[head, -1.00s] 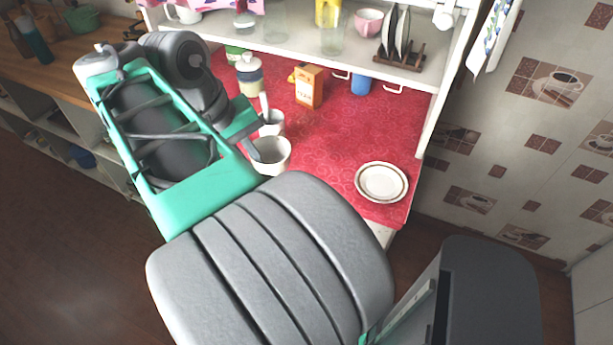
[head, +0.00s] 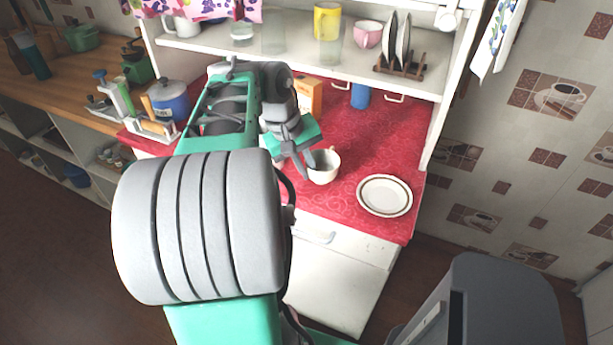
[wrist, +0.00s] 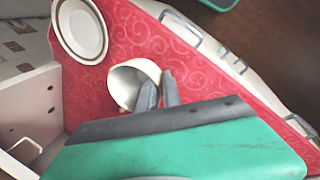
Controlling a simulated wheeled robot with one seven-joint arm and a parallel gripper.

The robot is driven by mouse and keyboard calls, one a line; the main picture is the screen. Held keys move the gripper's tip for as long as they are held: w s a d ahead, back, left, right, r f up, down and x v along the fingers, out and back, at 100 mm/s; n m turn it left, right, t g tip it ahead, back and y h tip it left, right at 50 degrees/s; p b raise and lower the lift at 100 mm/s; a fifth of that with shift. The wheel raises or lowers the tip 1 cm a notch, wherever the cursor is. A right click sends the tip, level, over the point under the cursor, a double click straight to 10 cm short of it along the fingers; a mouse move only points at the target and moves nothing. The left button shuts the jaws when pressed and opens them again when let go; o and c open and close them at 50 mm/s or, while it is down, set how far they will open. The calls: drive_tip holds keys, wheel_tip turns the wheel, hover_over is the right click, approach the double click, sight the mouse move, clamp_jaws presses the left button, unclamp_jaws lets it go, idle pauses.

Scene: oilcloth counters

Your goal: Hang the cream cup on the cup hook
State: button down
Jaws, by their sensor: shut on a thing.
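The cream cup (head: 324,174) is above or on the red counter, left of the plate; I cannot tell whether its base touches the cloth. My gripper (head: 309,160) is shut on the cup's wall at its left side. In the wrist view, the cup (wrist: 125,88) shows its open mouth, with the fingers (wrist: 159,84) at its rim. White hook-like pieces (head: 394,98) show under the shelf's front edge, behind and right of the cup; which one is the cup hook is unclear. Nothing visibly hangs on that piece.
A striped-rim plate (head: 384,196) lies right of the cup, also in the wrist view (wrist: 80,30). An orange box (head: 309,95) and a blue cup (head: 360,96) are behind. The shelf (head: 300,62) carries cups, glasses and a plate rack (head: 400,66). Red cloth between is free.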

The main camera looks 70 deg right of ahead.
drive_tip(key=shift+f, duration=0.95)
drive_tip(key=shift+a+f, duration=0.1)
drive_tip(key=c, duration=1.5)
unclamp_jaws()
drive_tip(key=shift+c, duration=0.2)
drive_tip(key=p+v, duration=0.4)
drive_tip(key=v, duration=0.8)
drive_tip(key=w+a+f+n+t+h, duration=0.1)
drive_tip(key=w+a+f+n+t, duration=0.2)
drive_tip(key=w+a, duration=0.9)
drive_tip(key=w+a+f+n+t+y, duration=0.1)
drive_tip(key=w+a+f+n, duration=0.1)
drive_tip(key=a, duration=0.6)
drive_tip(key=w+a+f+n+t+y, duration=0.1)
drive_tip(key=w+a+f+n, duration=0.1)
drive_tip(key=a, duration=0.6)
drive_tip(key=w+a+f+n+t+y, duration=0.1)
drive_tip(key=w+a+f+n, duration=0.1)
drive_tip(key=a, duration=0.7)
drive_tip(key=shift+w+n, duration=0.55)
drive_tip(key=shift+n, duration=0.05)
